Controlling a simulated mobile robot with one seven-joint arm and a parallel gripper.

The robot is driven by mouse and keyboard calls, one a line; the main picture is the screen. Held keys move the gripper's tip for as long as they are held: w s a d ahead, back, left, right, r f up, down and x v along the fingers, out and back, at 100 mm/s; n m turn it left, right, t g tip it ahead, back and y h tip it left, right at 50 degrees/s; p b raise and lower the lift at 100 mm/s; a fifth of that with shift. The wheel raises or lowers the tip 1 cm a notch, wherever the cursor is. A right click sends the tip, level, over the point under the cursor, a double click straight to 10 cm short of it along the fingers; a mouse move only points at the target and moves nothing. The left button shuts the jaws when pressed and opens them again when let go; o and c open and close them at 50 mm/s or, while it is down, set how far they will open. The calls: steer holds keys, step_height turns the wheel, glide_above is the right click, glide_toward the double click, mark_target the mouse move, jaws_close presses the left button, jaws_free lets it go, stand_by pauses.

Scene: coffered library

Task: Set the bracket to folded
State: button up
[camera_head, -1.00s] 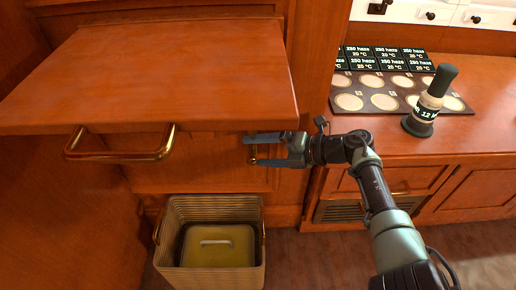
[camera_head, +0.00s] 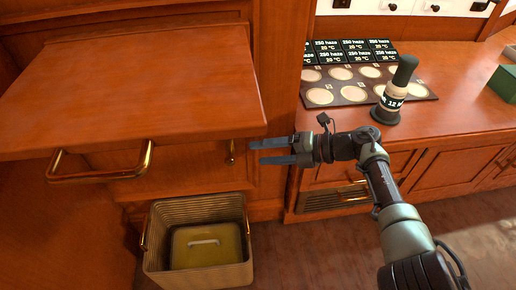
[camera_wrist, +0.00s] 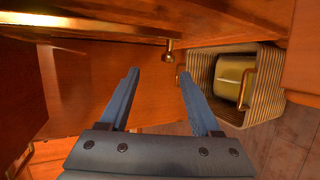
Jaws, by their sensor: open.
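A hinged wooden leaf (camera_head: 140,85) stands out level, with a brass bar handle (camera_head: 100,176) along its front edge. Under its right end a small brass knob (camera_head: 231,158) hangs, apparently part of the bracket; the rest of the bracket is hidden or cannot be made out. In the wrist view the brass knob (camera_wrist: 169,56) shows just beyond the fingertips, below the leaf's underside. My gripper (camera_head: 257,152) is open and empty, a short way right of the knob, with its fingers pointing left towards it and not touching it.
A ribbed bin (camera_head: 198,272) with a yellowish lidded box (camera_head: 206,256) inside stands on the floor under the leaf. On the right counter (camera_head: 455,115) are a tray of round pads (camera_head: 350,78), a dark-capped bottle (camera_head: 395,95) and a green box (camera_head: 504,83).

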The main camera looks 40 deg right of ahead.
steer(key=f+v, duration=0.1)
steer(key=v, duration=0.5)
steer(key=shift+s+d+p, duration=0.15)
steer(key=shift+s+p, duration=0.2)
steer(key=shift+s, duration=0.3)
